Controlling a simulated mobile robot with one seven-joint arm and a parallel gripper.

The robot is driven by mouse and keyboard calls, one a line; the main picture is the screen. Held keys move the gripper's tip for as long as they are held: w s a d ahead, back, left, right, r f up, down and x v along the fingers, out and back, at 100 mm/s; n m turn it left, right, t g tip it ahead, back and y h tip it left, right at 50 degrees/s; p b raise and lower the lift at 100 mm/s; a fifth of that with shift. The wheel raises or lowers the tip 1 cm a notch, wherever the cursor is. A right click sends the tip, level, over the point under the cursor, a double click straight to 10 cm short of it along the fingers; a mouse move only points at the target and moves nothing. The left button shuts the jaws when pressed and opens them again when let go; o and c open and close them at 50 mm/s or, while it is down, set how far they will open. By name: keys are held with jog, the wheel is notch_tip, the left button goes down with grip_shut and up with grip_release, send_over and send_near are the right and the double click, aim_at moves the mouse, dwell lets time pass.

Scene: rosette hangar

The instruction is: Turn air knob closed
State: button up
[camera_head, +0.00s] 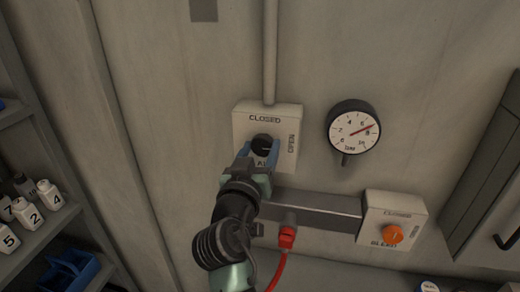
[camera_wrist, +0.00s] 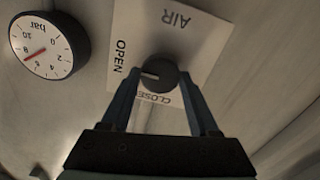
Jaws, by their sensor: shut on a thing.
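The black air knob (camera_head: 261,142) sits on a pale box (camera_head: 240,120) marked CLOSED at the top and OPEN at the right. In the wrist view the box appears turned over, with the knob (camera_wrist: 160,72) at the middle. The knob's white mark points left there, toward the OPEN side rather than the CLOSED word below. My gripper (camera_head: 262,150) reaches the box from below and is shut on the knob. In the wrist view its two fingers (camera_wrist: 160,82) stand on either side of the knob. The fingers hide part of the box face.
A round pressure gauge (camera_head: 353,128) hangs right of the box, its red needle near 8. Lower right is a bleed box (camera_head: 376,208) with an orange knob (camera_head: 392,234). A red hose connector (camera_head: 287,237) hangs below. Shelves with numbered bottles (camera_head: 48,194) stand at left.

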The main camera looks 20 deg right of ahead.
jog(key=shift+n, duration=0.4)
jog(key=n, duration=0.4)
jog(key=shift+n, duration=0.3)
jog(key=n+p, duration=0.1)
jog(key=n, duration=0.3)
jog(key=shift+a+p, duration=0.1)
jog(key=shift+p, duration=0.2)
jog(key=n+p, duration=0.2)
jog(key=n, duration=0.2)
jog(key=shift+n, duration=0.4)
jog(key=shift+f+n+p, duration=0.1)
jog(key=shift+n+p, duration=0.85)
jog(key=shift+n, duration=0.95)
jog(key=o, duration=1.4)
jog(key=shift+c, duration=0.2)
